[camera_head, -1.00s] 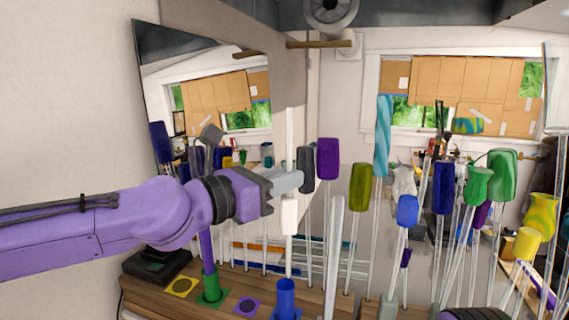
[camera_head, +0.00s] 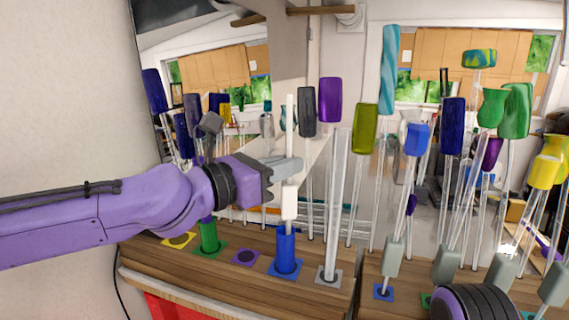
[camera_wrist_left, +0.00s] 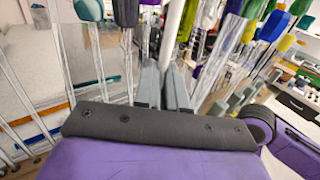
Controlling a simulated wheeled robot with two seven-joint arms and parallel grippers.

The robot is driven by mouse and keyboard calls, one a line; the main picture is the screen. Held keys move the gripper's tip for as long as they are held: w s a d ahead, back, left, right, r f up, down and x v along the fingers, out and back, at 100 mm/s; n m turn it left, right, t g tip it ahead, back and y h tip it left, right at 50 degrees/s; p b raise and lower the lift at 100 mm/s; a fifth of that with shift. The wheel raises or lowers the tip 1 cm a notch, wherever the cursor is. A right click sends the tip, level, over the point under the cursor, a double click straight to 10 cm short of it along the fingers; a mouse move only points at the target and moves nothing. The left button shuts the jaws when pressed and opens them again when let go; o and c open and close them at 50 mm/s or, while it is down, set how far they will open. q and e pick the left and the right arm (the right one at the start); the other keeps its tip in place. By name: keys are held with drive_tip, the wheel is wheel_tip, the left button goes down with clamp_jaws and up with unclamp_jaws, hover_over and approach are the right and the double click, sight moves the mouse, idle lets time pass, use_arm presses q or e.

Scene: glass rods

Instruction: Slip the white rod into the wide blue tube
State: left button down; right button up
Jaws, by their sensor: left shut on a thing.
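The white rod (camera_head: 289,130) stands upright, with a thicker white block (camera_head: 289,203) low on it. My left gripper (camera_head: 288,168) is shut on the rod above this block. The wrist view shows the rod (camera_wrist_left: 172,32) rising between the fingers (camera_wrist_left: 165,88). The wide blue tube (camera_head: 286,250) stands on a blue square, directly below the block. My right gripper's fingers are not in view.
A green tube (camera_head: 208,236) stands to the left, with a purple square pad (camera_head: 245,257) between. A tall clear tube (camera_head: 333,215) stands close to the right. Several coloured glass rods crowd the right side and behind. The wooden bench (camera_head: 215,268) is bare in front.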

use_arm(q)
drive_tip(key=shift+f, duration=0.25)
drive_tip(key=c, duration=1.1)
unclamp_jaws()
drive_tip(key=v, duration=1)
drive_tip(key=shift+s+a, duration=0.15)
drive_tip(key=shift+s, duration=0.05)
drive_tip(key=shift+a, duration=0.1)
